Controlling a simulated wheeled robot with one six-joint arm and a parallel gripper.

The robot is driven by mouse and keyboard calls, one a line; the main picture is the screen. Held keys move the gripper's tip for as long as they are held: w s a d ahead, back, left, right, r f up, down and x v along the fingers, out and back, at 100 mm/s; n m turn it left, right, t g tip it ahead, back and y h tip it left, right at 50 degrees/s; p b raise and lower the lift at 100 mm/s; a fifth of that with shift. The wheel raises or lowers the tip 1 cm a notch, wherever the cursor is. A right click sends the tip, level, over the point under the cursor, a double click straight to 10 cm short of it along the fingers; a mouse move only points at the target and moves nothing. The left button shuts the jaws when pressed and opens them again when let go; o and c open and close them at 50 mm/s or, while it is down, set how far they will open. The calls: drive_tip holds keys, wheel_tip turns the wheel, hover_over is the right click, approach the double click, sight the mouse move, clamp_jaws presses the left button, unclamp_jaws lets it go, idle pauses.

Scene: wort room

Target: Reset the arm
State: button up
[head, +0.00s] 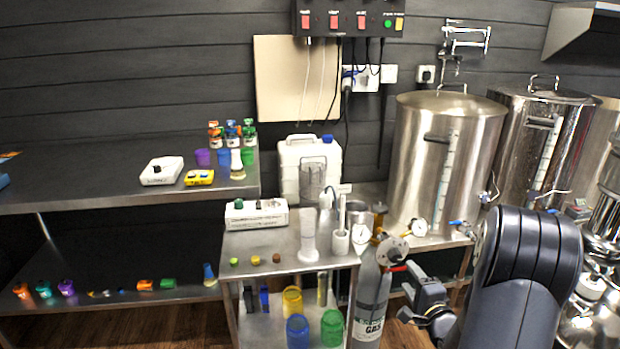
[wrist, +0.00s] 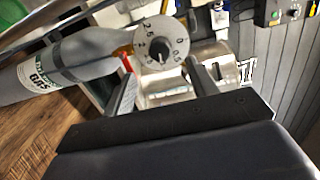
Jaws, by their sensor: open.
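My gripper (head: 407,302) is in the lower right of the head view, low in front of the brewing kettles and to the right of the gas bottle (head: 370,300). In the wrist view my gripper (wrist: 163,72) has its two fingers spread, with nothing held between them. A round grey dial with numbers (wrist: 155,45) shows beyond the fingertips, on top of the gas bottle (wrist: 62,70). In the head view the dial (head: 392,250) is above and to the left of my gripper. I cannot tell the exact gap between them.
A steel trolley (head: 285,246) with cylinders and coloured cups stands left of the gas bottle. Steel kettles (head: 445,165) stand behind my arm at right. A long steel bench (head: 100,190) with small containers is at left. A switch panel (head: 350,18) hangs on the wall.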

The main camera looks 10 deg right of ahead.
sight(396, 259)
drive_tip(key=w, duration=0.8)
drive_tip(key=shift+a+f, duration=0.2)
drive_tip(key=shift+f, duration=0.05)
drive_tip(key=shift+s, duration=0.1)
